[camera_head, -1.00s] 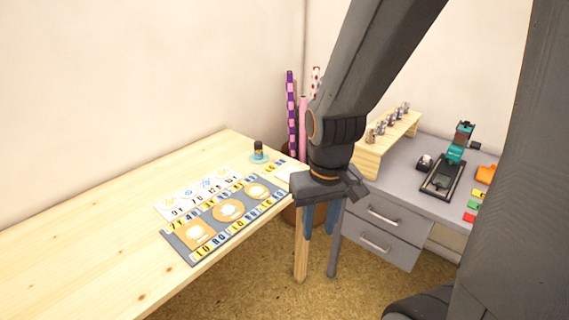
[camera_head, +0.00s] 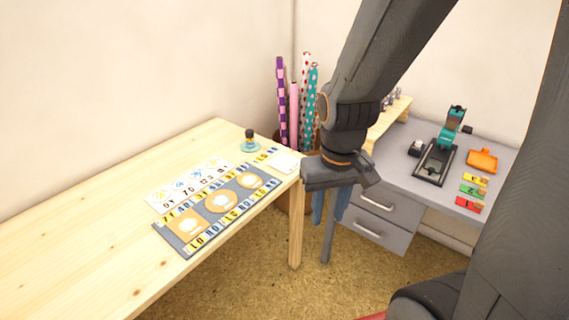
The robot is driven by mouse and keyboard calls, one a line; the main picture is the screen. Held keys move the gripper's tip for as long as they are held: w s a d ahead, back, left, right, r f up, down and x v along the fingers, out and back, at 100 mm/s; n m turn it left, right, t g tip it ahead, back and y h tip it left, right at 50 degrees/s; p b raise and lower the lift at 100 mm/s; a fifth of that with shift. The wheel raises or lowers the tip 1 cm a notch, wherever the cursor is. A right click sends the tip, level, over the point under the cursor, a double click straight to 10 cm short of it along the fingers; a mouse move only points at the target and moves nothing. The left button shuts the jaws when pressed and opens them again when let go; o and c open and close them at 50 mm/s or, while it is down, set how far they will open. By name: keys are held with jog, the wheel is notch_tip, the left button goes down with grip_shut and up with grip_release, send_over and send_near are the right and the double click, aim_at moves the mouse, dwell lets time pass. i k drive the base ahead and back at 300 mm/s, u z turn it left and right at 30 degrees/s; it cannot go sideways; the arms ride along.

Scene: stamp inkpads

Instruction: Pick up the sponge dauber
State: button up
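A small dark upright piece with a yellowish band, which looks like the sponge dauber (camera_head: 249,135), stands on a round pale-blue saucer (camera_head: 257,148) near the far corner of the wooden table (camera_head: 95,235). My gripper (camera_head: 330,218) points down beyond the right edge of that table, in front of the grey desk. Its two bluish fingers are apart with nothing seen between them. It is well to the right of the dauber and does not touch it.
A grey mat (camera_head: 180,243) with orange discs and number tiles lies along the table's right edge, beside white pattern sheets (camera_head: 165,201). Wrapping-paper rolls (camera_head: 281,100) stand behind. The grey desk (camera_head: 400,165) holds a teal-and-black device (camera_head: 435,160), an orange piece (camera_head: 482,159) and colored pads (camera_head: 471,191). The table's left part is clear.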

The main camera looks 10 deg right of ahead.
aim_at(250, 137)
jog(key=u, duration=0.35)
jog(key=i, duration=1.3)
jog(key=z, duration=0.2)
